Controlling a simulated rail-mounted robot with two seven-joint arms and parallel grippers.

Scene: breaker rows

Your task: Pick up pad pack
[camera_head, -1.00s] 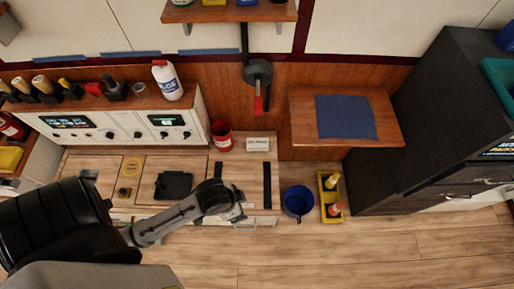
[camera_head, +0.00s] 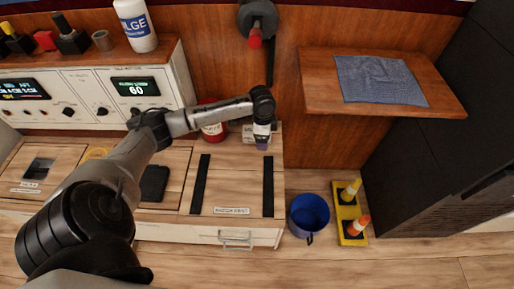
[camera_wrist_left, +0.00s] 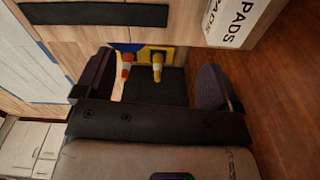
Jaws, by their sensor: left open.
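The pad pack is a small white box with dark lettering. In the head view it (camera_head: 248,133) stands on the wooden counter top beside the red can, partly hidden by my left gripper. In the left wrist view the pad pack (camera_wrist_left: 238,20) is at the top right, with the word PADS readable. My left gripper (camera_head: 262,146) is just right of and over the pack in the head view. In the left wrist view my left gripper (camera_wrist_left: 160,80) has its two dark fingers spread, with nothing between them; the pack lies beyond the right finger. My right gripper is not in view.
A red can (camera_head: 213,132) stands close left of the pack. A blue bucket (camera_head: 308,214) and a yellow tray with small cones (camera_head: 350,212) are on the floor at right. A wooden shelf with a blue cloth (camera_head: 380,80) juts out at upper right. The counter front is clear.

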